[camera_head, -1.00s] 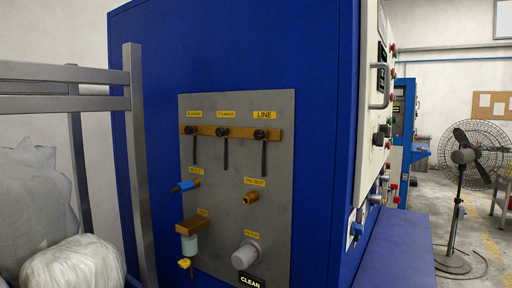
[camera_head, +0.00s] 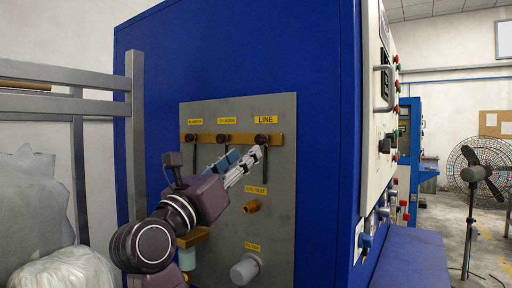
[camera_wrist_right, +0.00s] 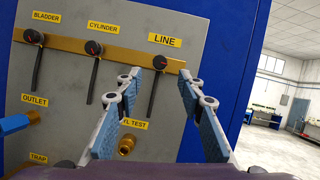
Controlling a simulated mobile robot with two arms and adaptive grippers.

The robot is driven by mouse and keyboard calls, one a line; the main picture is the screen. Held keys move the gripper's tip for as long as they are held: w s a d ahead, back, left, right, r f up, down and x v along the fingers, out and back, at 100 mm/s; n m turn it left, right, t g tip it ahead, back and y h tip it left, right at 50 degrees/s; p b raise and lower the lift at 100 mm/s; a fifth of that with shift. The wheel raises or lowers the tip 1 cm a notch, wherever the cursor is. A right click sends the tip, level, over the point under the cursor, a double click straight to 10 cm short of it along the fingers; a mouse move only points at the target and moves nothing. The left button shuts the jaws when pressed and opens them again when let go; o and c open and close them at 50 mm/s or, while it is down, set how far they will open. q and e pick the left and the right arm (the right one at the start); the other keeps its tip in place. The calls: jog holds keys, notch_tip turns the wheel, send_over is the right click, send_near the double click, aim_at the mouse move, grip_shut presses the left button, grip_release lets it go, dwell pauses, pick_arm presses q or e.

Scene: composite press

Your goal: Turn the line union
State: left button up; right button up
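The fitting under the LINE label (camera_head: 265,119) has a dark knob with a black lever hanging down; this LINE valve (camera_wrist_right: 159,63) also shows in the right wrist view. My right gripper (camera_head: 252,160) is in front of the panel, just below the LINE knob. In the right wrist view its two fingers stand apart, and the LINE lever (camera_wrist_right: 154,95) shows between and beyond them. I see no contact. In the head view the fingers hide part of the lever. My left gripper is not in view.
The grey panel (camera_head: 280,230) also carries the BLADDER (camera_wrist_right: 34,36) and CYLINDER (camera_wrist_right: 93,48) valves, with levers hanging down. A brass CYL-TEST fitting (camera_wrist_right: 127,145) and a FILTER cap (camera_head: 245,269) stick out below. A metal rack (camera_head: 137,180) stands at left.

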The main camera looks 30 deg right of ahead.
aim_at(259, 142)
jog(key=p+x, duration=0.2)
jog(key=x, duration=0.5)
jog(key=shift+f, duration=0.1)
grip_shut()
